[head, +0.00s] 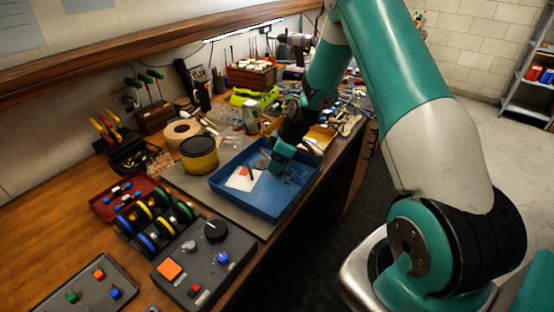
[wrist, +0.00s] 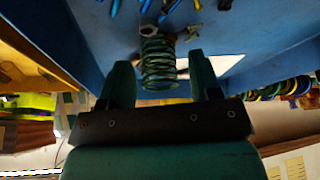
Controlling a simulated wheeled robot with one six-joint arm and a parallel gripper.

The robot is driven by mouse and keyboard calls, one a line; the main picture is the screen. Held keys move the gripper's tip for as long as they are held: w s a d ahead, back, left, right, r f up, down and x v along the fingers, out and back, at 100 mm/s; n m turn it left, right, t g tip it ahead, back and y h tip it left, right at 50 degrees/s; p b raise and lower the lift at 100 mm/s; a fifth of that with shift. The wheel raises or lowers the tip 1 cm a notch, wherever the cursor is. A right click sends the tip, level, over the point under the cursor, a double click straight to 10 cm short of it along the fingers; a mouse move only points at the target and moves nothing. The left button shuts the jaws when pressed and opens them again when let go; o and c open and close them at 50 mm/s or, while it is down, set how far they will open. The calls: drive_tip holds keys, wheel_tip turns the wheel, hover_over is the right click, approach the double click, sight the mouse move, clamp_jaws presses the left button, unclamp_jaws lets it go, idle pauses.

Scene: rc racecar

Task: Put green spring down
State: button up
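The green spring (wrist: 158,66) shows in the wrist view between the two fingers of my gripper (wrist: 160,64), with a gap on each side. The fingers are apart and open. The spring appears to be at the floor of the blue tray (wrist: 265,25), though contact with the floor is hard to tell. In the head view my gripper (head: 281,160) reaches down into the blue tray (head: 262,210). I cannot make out the spring in the head view; the gripper likely hides it.
A white card (head: 242,180) and small blue-handled tools (wrist: 145,6) lie in the tray. A yellow-banded container (head: 198,155) stands left of the tray. A control box (head: 195,262) and wheels sit nearer. The tray's front right corner floor is bare.

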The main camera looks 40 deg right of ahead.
drive_tip(key=shift+r, duration=0.2)
drive_tip(key=b+v, duration=0.2)
drive_tip(key=v, duration=0.9)
drive_tip(key=s+a+r+g+y, duration=0.1)
drive_tip(key=s+a+r, duration=0.35)
drive_tip(key=a, duration=0.35)
drive_tip(key=s+a+r, duration=0.3)
drive_tip(key=a+r, duration=0.2)
drive_tip(key=a, duration=0.4)
drive_tip(key=s+a+r+g, duration=0.1)
drive_tip(key=s+a, duration=0.4)
drive_tip(key=s, duration=0.4)
drive_tip(key=s+a+r+m+g, duration=0.1)
drive_tip(key=s+a+r, duration=0.1)
drive_tip(key=s+a, duration=0.3)
drive_tip(key=s, duration=0.3)
drive_tip(key=shift+s+r, duration=0.2)
drive_tip(key=shift+s, duration=0.15)
